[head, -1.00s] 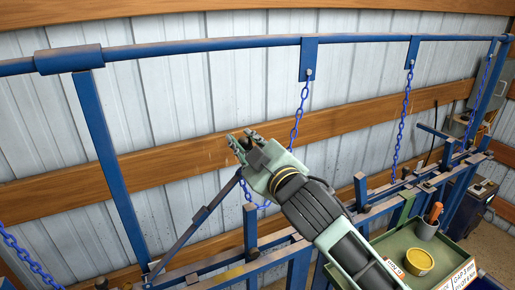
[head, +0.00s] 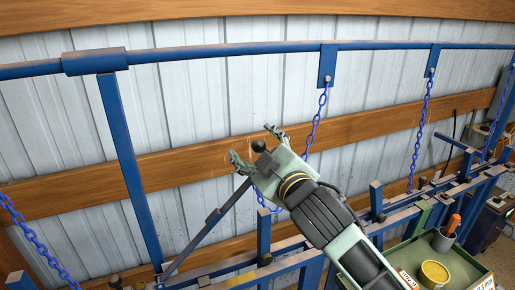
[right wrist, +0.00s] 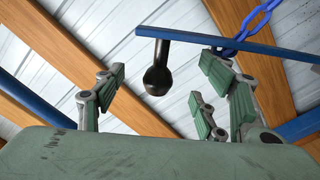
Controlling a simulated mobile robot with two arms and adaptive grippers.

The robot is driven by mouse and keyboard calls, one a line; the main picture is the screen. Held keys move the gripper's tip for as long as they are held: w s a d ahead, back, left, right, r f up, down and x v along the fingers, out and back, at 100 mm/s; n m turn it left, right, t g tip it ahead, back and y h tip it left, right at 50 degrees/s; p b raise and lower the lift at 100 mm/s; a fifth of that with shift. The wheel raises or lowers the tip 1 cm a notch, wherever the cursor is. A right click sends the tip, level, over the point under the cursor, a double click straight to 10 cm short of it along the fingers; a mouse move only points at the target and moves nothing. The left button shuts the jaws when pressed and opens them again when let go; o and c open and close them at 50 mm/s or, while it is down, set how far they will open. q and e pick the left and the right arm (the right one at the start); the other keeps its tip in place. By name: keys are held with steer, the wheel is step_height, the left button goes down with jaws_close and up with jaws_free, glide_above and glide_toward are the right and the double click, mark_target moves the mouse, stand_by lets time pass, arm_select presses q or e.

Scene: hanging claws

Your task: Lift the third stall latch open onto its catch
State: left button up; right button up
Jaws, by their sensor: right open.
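A blue latch bar (head: 208,229) slants up to the right from the stall frame, its upper end running behind my right gripper (head: 256,146). A black round knob (head: 259,147) shows between the spread fingers of that gripper. In the right wrist view, the bar (right wrist: 235,43) crosses above the fingers, and the knob (right wrist: 157,78) sits on a short dark stem between them, with clear space on both sides. My right gripper is open and holds nothing. I cannot tell from these views whether the bar rests on a catch. My left gripper is not in view.
Blue chains (head: 318,122) hang from the overhead blue rail (head: 220,52); one passes close behind my right gripper. A green tray (head: 461,265) with a yellow tin (head: 434,273) and a grey cup (head: 444,240) stands at lower right. Wooden rails cross the metal wall behind.

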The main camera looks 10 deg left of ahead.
steer(key=shift+o, duration=1.4)
steer(key=shift+d, duration=0.1)
steer(key=v, duration=0.8)
